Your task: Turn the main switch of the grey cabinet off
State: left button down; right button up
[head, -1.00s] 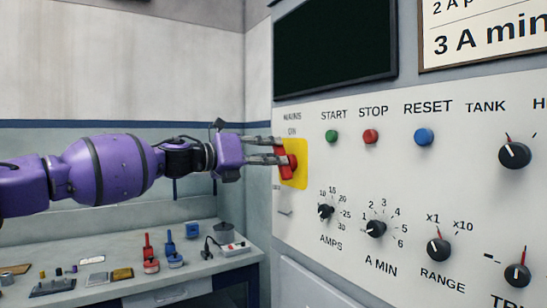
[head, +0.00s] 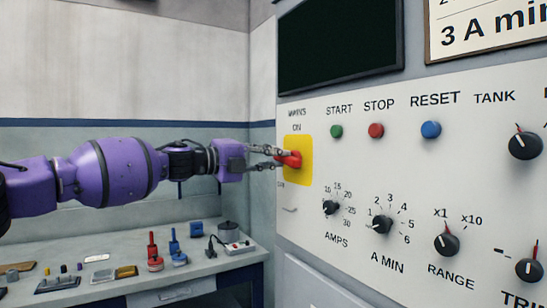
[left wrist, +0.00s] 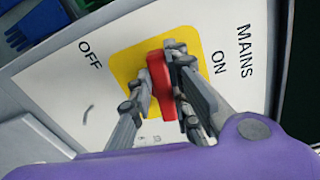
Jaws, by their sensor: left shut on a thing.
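The main switch is a red handle (head: 292,161) on a yellow plate (head: 303,173) at the left end of the grey cabinet's panel (head: 330,270). My left gripper (head: 284,158) reaches it from the left and is shut on the handle. In the left wrist view the red handle (left wrist: 161,85) lies between the two fingers (left wrist: 164,72), over the yellow plate (left wrist: 127,62). ON is printed above the plate and OFF at its lower left. The handle lies roughly crosswise on the panel, not pointing up at ON. My right gripper is not in view.
Green (head: 336,131), red (head: 376,130) and blue (head: 431,129) buttons sit right of the switch. Several black knobs lie below and right. A workbench (head: 95,250) with tools and a socket strip (head: 238,247) stands below my left arm.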

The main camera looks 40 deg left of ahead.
pick_arm(q)
jog(key=shift+f+n, duration=0.3)
jog(key=shift+n, duration=0.6)
jog(key=c, duration=1.6)
grip_release()
jog(key=shift+d, duration=0.1)
jog(key=shift+c, duration=0.2)
notch_tip(320, 180, up, 10)
jog(key=shift+d+f, duration=0.1)
jog(key=shift+a, duration=0.2)
jog(key=shift+r, duration=0.2)
